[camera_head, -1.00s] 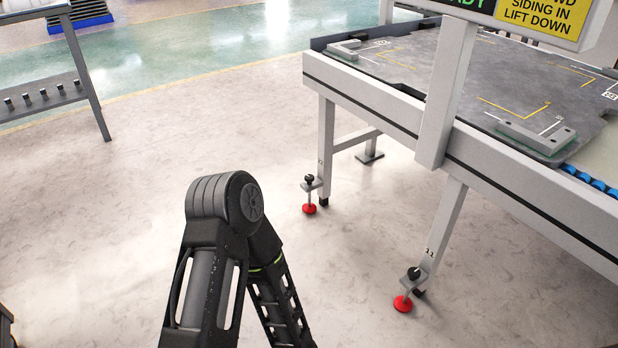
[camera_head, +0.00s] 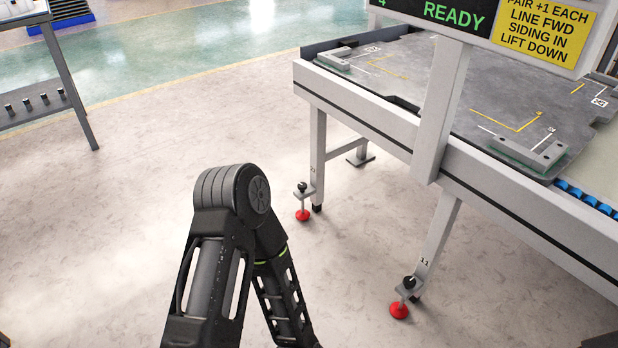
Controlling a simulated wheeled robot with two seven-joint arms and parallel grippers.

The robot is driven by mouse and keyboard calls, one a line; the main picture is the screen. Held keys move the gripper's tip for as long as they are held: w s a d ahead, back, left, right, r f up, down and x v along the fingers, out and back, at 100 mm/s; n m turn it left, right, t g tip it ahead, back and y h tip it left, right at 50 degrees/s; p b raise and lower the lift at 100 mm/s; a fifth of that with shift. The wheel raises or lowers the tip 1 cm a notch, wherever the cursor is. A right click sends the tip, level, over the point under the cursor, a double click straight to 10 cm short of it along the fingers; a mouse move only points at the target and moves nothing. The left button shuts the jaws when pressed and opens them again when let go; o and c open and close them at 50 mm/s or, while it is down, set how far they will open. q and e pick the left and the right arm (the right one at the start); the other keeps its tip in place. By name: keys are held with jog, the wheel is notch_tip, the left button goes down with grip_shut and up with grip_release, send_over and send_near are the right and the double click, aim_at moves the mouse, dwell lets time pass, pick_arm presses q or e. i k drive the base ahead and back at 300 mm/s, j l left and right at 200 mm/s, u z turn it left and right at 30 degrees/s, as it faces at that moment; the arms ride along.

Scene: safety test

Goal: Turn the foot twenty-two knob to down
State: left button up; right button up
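Two levelling feet show at the legs of the grey machine table. The farther foot has a black knob (camera_head: 302,187) on a small bracket above a red foot pad (camera_head: 302,215); the number on its leg is too small to read. The nearer foot has a black knob (camera_head: 409,282) above a red pad (camera_head: 399,310), and its leg is marked 11. No foot in view is legibly marked twenty-two. A black arm of mine rises at the lower middle, left of both feet and apart from them. Neither gripper is in view.
The table (camera_head: 385,120) fills the right side. A post (camera_head: 442,110) carries a green READY display (camera_head: 454,12) and a yellow sign (camera_head: 543,30) ending in "lift down". A rack (camera_head: 70,80) stands at far left. The floor between rack and table is clear.

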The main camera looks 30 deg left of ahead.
aim_at(303, 187)
jog(key=i+j+z, duration=0.2)
jog(key=j, duration=0.25)
jog(key=i+j+z, duration=0.2)
jog(key=j, duration=0.25)
jog(key=i+j+z, duration=0.15)
jog(key=j, duration=0.3)
jog(key=i+j+z, duration=0.2)
jog(key=j, duration=0.3)
jog(key=j+z, duration=0.2)
jog(key=j, duration=0.3)
